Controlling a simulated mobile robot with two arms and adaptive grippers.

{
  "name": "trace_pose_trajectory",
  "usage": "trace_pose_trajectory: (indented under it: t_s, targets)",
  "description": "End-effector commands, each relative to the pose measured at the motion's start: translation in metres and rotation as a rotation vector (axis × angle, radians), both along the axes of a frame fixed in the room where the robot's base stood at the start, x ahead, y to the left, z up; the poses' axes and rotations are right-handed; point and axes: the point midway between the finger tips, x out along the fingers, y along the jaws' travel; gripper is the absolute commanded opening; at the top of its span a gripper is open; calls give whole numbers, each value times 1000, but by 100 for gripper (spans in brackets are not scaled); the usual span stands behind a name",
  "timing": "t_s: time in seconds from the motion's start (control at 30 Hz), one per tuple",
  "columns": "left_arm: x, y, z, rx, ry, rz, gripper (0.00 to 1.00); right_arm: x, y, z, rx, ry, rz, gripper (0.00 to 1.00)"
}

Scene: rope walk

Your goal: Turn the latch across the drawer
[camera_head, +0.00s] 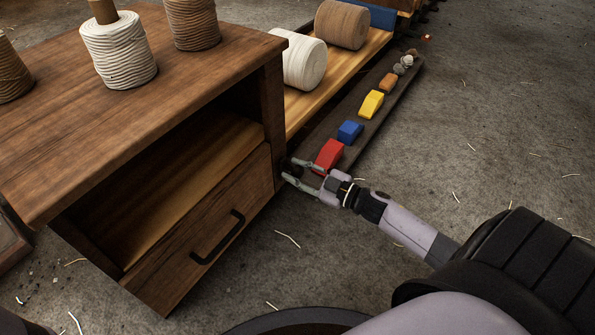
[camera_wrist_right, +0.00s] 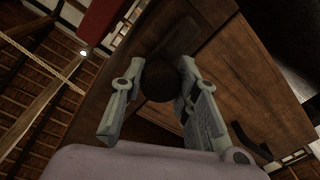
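The wooden cabinet (camera_head: 140,110) has an open shelf above a drawer (camera_head: 170,265) with a black bar handle (camera_head: 217,237). The drawer looks closed. My right gripper (camera_head: 291,171) is at the cabinet's right front edge, beside the drawer's upper right corner. In the right wrist view, a dark round knob (camera_wrist_right: 158,82), which looks like the latch, sits between the two fingers of the right gripper (camera_wrist_right: 160,75). The fingers are apart around it; firm contact on both sides does not show. My left gripper is out of view.
Twine spools, including a white one (camera_head: 118,50), stand on the cabinet top. Behind my right gripper, a dark board (camera_head: 385,72) carries a red block (camera_head: 328,155), a blue block (camera_head: 350,132) and a yellow block (camera_head: 371,104). The floor (camera_head: 480,130) to the right is open.

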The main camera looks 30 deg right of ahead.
Motion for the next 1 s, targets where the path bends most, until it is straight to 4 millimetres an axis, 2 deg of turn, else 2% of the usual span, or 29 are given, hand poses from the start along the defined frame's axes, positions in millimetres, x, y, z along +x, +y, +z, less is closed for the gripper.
trace_pose_trajectory:
  t_s: [0.4, 0.67, 1.0]
  targets:
    - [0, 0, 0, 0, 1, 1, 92, 0, 0, 0, 1, 0, 0, 1]
    - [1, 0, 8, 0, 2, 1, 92, 0, 0, 1, 32, 14, 0, 1]
    - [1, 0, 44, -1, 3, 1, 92, 0, 0, 6, 227, 96, -1, 1]
